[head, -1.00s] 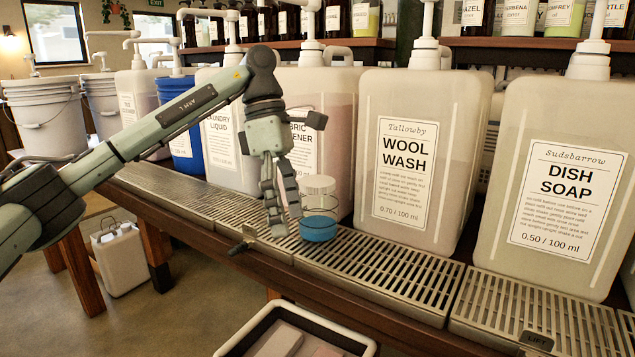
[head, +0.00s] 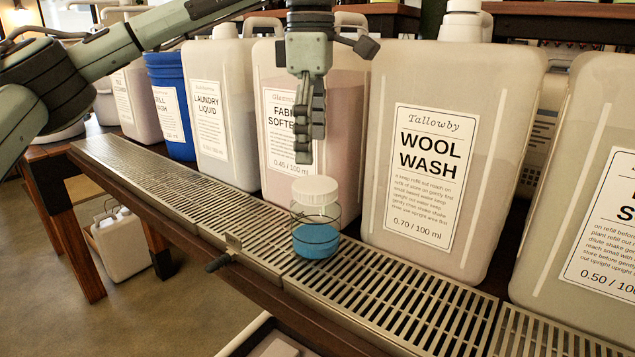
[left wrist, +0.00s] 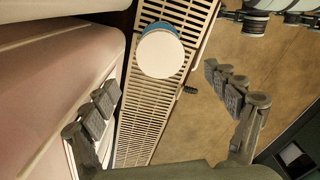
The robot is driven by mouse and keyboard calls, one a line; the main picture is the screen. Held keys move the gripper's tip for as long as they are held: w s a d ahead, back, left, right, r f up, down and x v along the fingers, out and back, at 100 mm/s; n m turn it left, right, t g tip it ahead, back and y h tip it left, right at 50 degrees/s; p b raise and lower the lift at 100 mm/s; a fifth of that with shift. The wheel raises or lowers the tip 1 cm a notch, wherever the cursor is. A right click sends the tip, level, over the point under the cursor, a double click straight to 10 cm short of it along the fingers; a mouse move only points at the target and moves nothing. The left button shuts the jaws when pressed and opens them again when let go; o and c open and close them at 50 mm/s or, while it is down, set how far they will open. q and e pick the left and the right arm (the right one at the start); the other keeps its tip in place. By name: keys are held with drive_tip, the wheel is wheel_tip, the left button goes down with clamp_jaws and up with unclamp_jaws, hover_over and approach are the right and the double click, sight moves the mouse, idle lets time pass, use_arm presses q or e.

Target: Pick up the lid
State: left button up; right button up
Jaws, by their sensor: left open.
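The white lid (head: 315,190) sits on top of a clear jar (head: 317,232) holding blue liquid, which stands upright on the slatted metal grate. In the left wrist view the lid (left wrist: 160,54) is a pale disc seen from above, with a bit of blue beside its upper edge. My left gripper (head: 310,150) hangs above the lid, pointing down, apart from it. In the left wrist view its two fingers are spread wide, the left gripper (left wrist: 170,105) empty between them. My right gripper is not in view.
Large jugs stand close behind the jar, including the wool wash jug (head: 425,170) and the pink fabric softener jug (head: 345,95). The grate (head: 400,312) runs along the shelf, with a small black tap (head: 220,262) at its front edge.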

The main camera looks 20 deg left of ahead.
sight(315, 184)
use_arm(q)
drive_tip(key=f, duration=0.5)
drive_tip(key=shift+d+f, duration=0.2)
drive_tip(key=shift+f, duration=0.15)
drive_tip(key=c, duration=0.8)
drive_tip(key=shift+o, duration=0.2)
